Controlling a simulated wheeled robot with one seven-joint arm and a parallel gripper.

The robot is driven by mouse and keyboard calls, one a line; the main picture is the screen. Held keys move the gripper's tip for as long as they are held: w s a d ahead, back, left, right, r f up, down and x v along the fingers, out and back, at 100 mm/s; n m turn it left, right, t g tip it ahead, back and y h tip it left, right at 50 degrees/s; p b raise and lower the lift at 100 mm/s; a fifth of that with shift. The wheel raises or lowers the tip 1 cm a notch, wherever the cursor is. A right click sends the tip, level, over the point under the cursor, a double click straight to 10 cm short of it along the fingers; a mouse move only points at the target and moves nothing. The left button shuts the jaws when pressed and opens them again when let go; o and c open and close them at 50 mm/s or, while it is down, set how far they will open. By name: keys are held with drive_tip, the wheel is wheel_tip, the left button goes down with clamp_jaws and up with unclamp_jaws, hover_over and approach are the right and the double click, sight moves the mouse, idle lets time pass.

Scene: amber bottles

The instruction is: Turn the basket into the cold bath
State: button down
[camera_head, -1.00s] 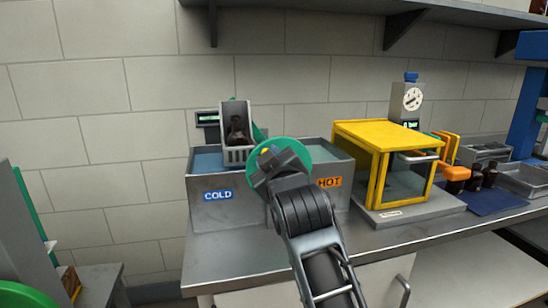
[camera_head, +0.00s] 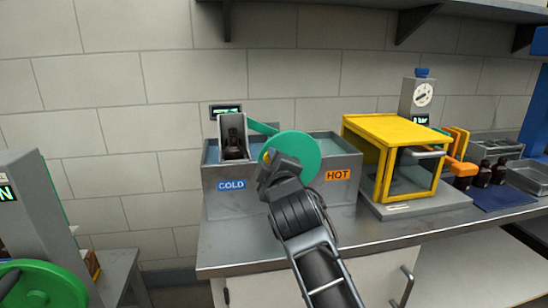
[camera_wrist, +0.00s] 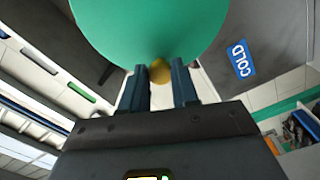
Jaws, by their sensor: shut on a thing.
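The grey basket (camera_head: 232,123) is on the cold side of the twin bath, tipped, with its open side facing me and dark bottles (camera_head: 234,143) inside. Its lower edge is at the cold bath (camera_head: 225,202), which has a blue COLD label. A green arm links it to the green wheel (camera_head: 296,155) at the middle of the bath front. My gripper (camera_head: 268,157) is at the wheel's left part. In the wrist view its fingers (camera_wrist: 160,88) are shut around a yellow knob (camera_wrist: 159,71) on the wheel (camera_wrist: 150,25).
The hot bath (camera_head: 338,188) is right of the cold one. A yellow-framed cabinet (camera_head: 382,152) with a gauge stands further right, then several amber bottles (camera_head: 483,174) on a blue mat. The counter front (camera_head: 270,238) is clear. Another green wheel (camera_head: 45,288) is at the lower left.

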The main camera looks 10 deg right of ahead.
drive_tip(key=shift+a+f+n+p, duration=0.2)
drive_tip(key=shift+f+n+p, duration=0.5)
drive_tip(key=shift+n, duration=0.75)
drive_tip(key=shift+a+f+n+p, duration=0.2)
drive_tip(key=shift+f+n+p, duration=0.2)
drive_tip(key=shift+f+n, duration=0.85)
drive_tip(key=shift+r+n, duration=0.15)
drive_tip(key=shift+n, duration=0.25)
drive_tip(key=c, duration=0.8)
unclamp_jaws()
drive_tip(key=shift+c, duration=0.2)
drive_tip(key=shift+r, duration=0.1)
drive_tip(key=shift+s, duration=0.1)
drive_tip(key=s, duration=0.7)
drive_tip(key=shift+s+b, duration=0.3)
drive_tip(key=shift+s, duration=0.05)
